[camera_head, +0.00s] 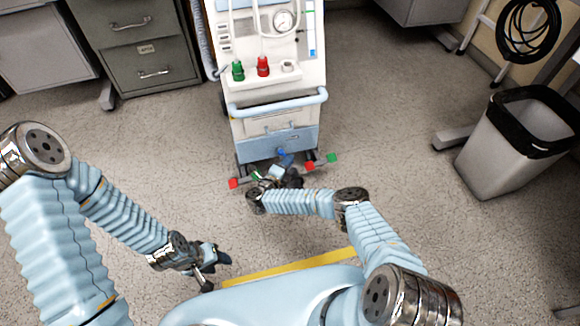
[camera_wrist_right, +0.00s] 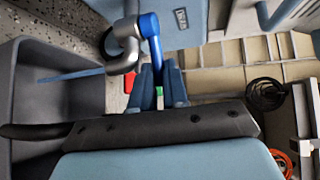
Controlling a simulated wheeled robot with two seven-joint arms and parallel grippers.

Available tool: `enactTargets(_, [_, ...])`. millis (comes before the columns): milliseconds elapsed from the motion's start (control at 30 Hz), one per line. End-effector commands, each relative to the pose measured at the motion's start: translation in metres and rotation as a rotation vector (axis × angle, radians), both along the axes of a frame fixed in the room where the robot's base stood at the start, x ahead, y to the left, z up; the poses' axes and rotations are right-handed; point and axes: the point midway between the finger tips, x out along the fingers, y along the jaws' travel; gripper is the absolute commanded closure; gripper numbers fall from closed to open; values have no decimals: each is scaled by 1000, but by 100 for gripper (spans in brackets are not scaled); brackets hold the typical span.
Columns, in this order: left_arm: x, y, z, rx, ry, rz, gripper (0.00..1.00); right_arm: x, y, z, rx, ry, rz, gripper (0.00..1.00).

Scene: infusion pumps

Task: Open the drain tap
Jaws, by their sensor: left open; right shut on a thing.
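The drain tap (camera_wrist_right: 124,44) shows in the right wrist view as a bent metal pipe with a blue lever handle (camera_wrist_right: 151,38). My right gripper (camera_wrist_right: 160,80) is shut on the lower end of this lever, with a finger on each side. A thin blue streak (camera_wrist_right: 70,75) runs leftward from near the tap's mouth; I cannot tell what it is. In the head view the tap is small at the foot of the machine (camera_head: 277,95), mostly hidden by my right gripper (camera_head: 284,168). My left gripper (camera_head: 212,270) is open and empty, low over the floor at left.
A grey container (camera_wrist_right: 58,100) lies left of the tap in the wrist view. Red and green blocks (camera_head: 309,166) mark the machine's base. A waste bin (camera_head: 505,150) stands at right and a cabinet (camera_head: 145,75) at back left. A yellow strip (camera_head: 290,266) lies in front of me.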

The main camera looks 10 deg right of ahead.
Motion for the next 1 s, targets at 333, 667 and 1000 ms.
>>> enactTargets(333, [2,5,-24,6,-3,8,52,0,4,-2,3,2,-73,100])
enactTargets(667, [2,4,-23,5,-2,7,52,0,4,0,3,1,-76,100])
enactTargets(1000, [2,4,-23,5,-2,7,52,0,5,-1,3,1,-75,60])
